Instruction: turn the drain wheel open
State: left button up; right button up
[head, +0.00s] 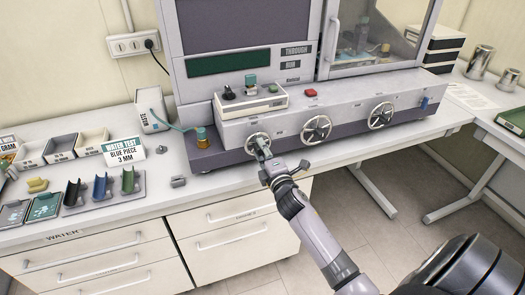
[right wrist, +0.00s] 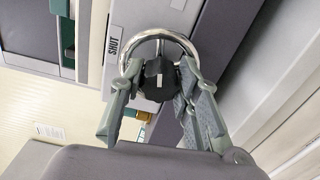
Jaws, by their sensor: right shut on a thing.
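Three handwheels with silver rims and dark hubs line the front of the grey machine: a left wheel (head: 250,139), a middle wheel (head: 316,129) and a right wheel (head: 381,115). I cannot read which one is labelled drain. My right gripper (head: 263,152) is at the left wheel and partly covers it. In the right wrist view, the right gripper (right wrist: 160,72) is shut on this wheel's black hub (right wrist: 157,82), one finger on each side. The silver rim (right wrist: 158,36) arcs past the fingertips, beside a label reading SHUT (right wrist: 113,43). My left gripper is not in view.
A control box (head: 262,104) and a red button (head: 311,93) sit on the machine's ledge. A small grey block (head: 178,182), a shoe-piece rack (head: 104,190) and a WATER TEST card (head: 122,151) are on the bench to the left. White drawers (head: 235,240) are below.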

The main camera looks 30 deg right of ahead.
jog(key=shift+m, duration=1.1)
jog(key=o, duration=1.2)
jog(key=shift+c, duration=0.2)
